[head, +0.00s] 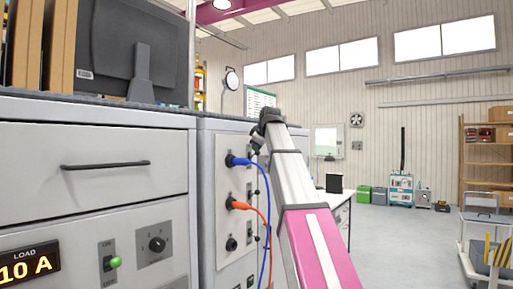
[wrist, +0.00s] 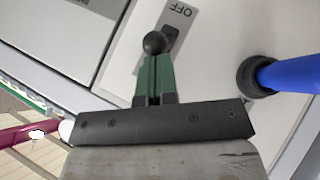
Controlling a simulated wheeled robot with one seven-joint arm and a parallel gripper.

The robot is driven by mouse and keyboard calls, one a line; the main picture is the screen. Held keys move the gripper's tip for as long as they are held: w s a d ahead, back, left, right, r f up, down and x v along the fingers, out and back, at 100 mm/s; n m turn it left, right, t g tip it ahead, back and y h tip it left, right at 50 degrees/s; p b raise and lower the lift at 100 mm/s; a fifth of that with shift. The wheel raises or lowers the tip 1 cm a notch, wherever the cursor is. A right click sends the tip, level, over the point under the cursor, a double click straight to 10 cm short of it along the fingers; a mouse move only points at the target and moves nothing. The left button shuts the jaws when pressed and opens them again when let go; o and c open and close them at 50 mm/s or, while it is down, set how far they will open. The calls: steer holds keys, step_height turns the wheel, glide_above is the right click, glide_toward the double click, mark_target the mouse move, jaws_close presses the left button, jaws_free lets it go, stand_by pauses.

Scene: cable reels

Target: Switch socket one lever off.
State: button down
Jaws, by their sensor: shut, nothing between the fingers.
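In the wrist view, a lever with a black ball knob (wrist: 155,43) stands out from a dark slot in a light plate, close to an "OFF" label (wrist: 181,11). My gripper (wrist: 155,62) has its green fingers together, with nothing between them. The fingertips are right at the knob; whether they touch it is unclear. A blue plug (wrist: 285,75) sits in a socket to the right. In the head view, the blue plug (head: 238,161) is in the top socket of the grey panel. My arm's end is by the panel's upper right, hiding the lever there.
An orange plug (head: 238,204) and an empty black socket (head: 231,243) are below on the panel, with blue and orange cables hanging in front. A drawer cabinet (head: 120,165) with a load display (head: 28,267) stands left. Floor (head: 400,235) at right is open.

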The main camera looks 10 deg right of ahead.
steer(key=shift+s+d+f, duration=0.1)
steer(key=shift+f, duration=0.1)
steer(key=f+t+y, duration=0.1)
steer(key=s+m+t, duration=0.1)
steer(key=shift+d+f+t+y, duration=0.3)
steer(key=shift+d+f+y, duration=0.1)
steer(key=shift+d+f+m+t+y, duration=0.15)
steer(key=shift+f+t+y, duration=0.15)
steer(key=shift+t, duration=0.15)
steer(key=shift+a+f+m+t+y, duration=0.15)
steer(key=shift+t+y, duration=0.15)
steer(key=shift+t, duration=0.15)
steer(key=shift+d, duration=0.1)
steer(key=v, duration=1)
steer(key=shift+s, duration=0.3)
steer(key=shift+d, duration=0.1)
